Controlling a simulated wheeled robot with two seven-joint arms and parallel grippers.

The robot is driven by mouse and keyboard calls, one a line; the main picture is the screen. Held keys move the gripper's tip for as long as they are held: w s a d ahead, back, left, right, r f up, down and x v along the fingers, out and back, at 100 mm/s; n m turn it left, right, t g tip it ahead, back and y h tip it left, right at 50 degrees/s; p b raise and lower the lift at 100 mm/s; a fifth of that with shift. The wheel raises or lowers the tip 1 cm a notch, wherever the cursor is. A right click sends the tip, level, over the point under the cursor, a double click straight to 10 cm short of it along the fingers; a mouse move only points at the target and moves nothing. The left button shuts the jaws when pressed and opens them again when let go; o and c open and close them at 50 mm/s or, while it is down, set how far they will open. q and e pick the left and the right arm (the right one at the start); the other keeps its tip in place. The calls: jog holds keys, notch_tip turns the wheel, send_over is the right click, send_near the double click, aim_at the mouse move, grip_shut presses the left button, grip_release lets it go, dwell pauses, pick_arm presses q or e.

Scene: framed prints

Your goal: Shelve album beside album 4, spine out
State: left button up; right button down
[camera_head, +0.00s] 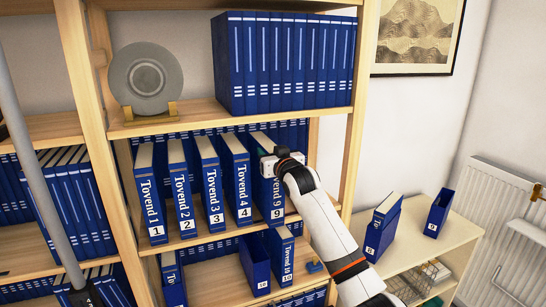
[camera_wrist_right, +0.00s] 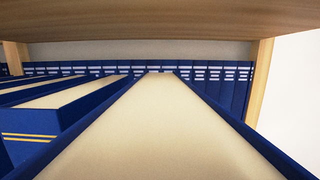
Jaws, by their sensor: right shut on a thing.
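Album 4 (camera_head: 236,175) stands upright on the middle shelf, spine out, right of albums 1, 2 and 3. My right gripper (camera_head: 277,160) is shut on a blue album labelled 9 (camera_head: 273,195), near its top. This album is upright with its spine facing out, just right of album 4, at the shelf. In the right wrist view, the held album's cream top (camera_wrist_right: 160,125) fills the middle, and album 4 (camera_wrist_right: 45,115) is to its left with a narrow gap. My left gripper is not in view.
A row of blue volumes (camera_wrist_right: 215,80) lines the shelf's back. The shelf board (camera_wrist_right: 160,22) above is close. The right upright (camera_wrist_right: 260,75) is near. Below are a blue slipcase (camera_head: 255,265) and album 10 (camera_head: 281,255). A low cabinet (camera_head: 425,245) stands right.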

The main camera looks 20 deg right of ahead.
jog(key=shift+w+r+b, duration=0.2)
jog(key=shift+w+b, duration=0.3)
jog(key=shift+w, duration=2.25)
jog(key=shift+w+f, duration=0.1)
jog(key=shift+f, duration=0.1)
jog(key=shift+d+f, duration=0.1)
jog(key=shift+f, duration=0.2)
jog(key=c, duration=0.7)
grip_release()
jog(key=s+b, duration=0.1)
jog(key=s, duration=0.3)
jog(key=s+b, duration=0.2)
jog(key=s, duration=0.2)
jog(key=s+b, duration=0.1)
jog(key=s, duration=0.3)
jog(key=shift+s+a+f+b, duration=0.1)
jog(key=shift+s+a+b, duration=0.05)
jog(key=shift+a+b, duration=0.2)
